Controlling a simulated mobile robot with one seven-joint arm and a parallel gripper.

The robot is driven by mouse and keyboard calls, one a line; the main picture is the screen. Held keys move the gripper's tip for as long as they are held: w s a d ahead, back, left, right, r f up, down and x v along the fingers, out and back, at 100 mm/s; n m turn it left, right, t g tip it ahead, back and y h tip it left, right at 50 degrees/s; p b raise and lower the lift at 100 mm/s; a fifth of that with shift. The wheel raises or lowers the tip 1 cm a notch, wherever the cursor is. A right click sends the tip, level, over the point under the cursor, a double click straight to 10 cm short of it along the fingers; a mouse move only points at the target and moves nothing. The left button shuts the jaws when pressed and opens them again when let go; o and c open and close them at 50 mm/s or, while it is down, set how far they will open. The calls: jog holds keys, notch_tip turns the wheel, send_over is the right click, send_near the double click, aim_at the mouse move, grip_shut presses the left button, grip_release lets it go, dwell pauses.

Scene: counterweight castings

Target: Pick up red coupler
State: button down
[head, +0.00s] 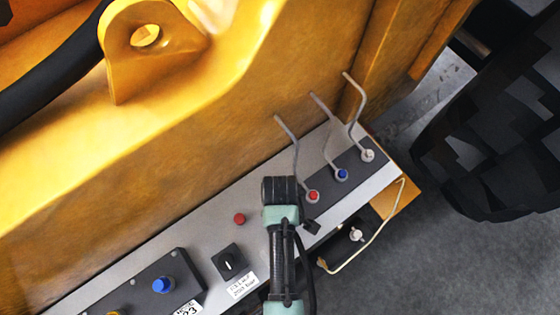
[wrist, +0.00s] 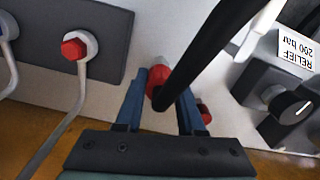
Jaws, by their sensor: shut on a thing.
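The red coupler (wrist: 156,78) is a small red piece at the end of a thick black hose (wrist: 205,45) in the wrist view. My gripper (wrist: 164,90) has its two blue fingers on either side of the coupler and is shut on it. The hose crosses over the coupler and hides part of it. A pale fitting (wrist: 160,62) shows just beyond the coupler; I cannot tell whether they touch. In the head view my arm stands over the grey panel (head: 205,238) and hides the coupler and the fingers.
Levers with red (head: 313,196), blue (head: 341,175) and white (head: 368,156) caps stand right of my arm. A red button (head: 239,219) and a black rotary switch (head: 230,262) lie to its left. A yellow machine body (head: 215,165) rises behind the panel. Black rubber (head: 510,140) stands at right.

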jog(key=shift+r, duration=0.15)
notch_tip(320, 180, up, 9)
jog(key=shift+b, duration=0.5)
jog(key=shift+r, duration=0.4)
